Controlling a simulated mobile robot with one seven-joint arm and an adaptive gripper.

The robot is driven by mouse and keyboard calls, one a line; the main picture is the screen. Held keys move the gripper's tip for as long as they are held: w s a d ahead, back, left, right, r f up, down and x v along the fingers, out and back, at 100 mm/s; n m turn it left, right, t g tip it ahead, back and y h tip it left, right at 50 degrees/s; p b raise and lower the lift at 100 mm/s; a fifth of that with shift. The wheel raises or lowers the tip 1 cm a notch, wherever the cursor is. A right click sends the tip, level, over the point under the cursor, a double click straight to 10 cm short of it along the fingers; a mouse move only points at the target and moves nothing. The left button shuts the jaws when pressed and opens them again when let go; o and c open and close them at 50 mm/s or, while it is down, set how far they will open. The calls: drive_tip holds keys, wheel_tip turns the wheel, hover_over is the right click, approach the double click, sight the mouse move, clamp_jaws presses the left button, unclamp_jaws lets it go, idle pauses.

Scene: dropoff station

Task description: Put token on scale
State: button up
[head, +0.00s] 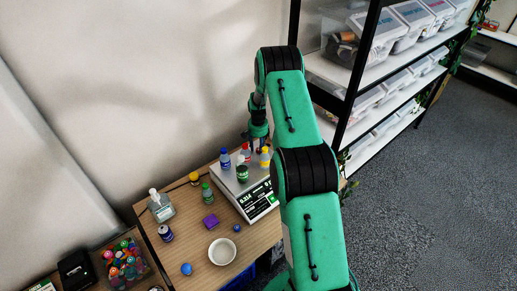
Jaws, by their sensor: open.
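The scale (228,188) stands on the wooden table with a lit display on its front. Several small containers stand on its plate: a blue-capped bottle (225,158), a red-capped bottle (246,151), a yellow-capped bottle (265,157) and a green-lidded jar (242,174). My gripper (257,147) is open above the back of the scale, close to the red- and yellow-capped bottles; its fingers are small and partly hidden. I cannot tell for certain which thing is the token.
On the table (190,243) are a white bowl (222,251), two blue balls, a pump bottle (161,206), a dark jar (166,233), a green-capped bottle (207,194) and a yellow-capped jar (194,178). A shelf rack (390,72) stands right of my arm.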

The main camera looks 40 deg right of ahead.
sight(258, 150)
drive_tip(key=shift+r, duration=0.1)
wheel_tip(258, 150, up, 12)
drive_tip(key=shift+a, duration=0.15)
idle(0.6)
drive_tip(key=shift+r, duration=0.1)
idle(0.4)
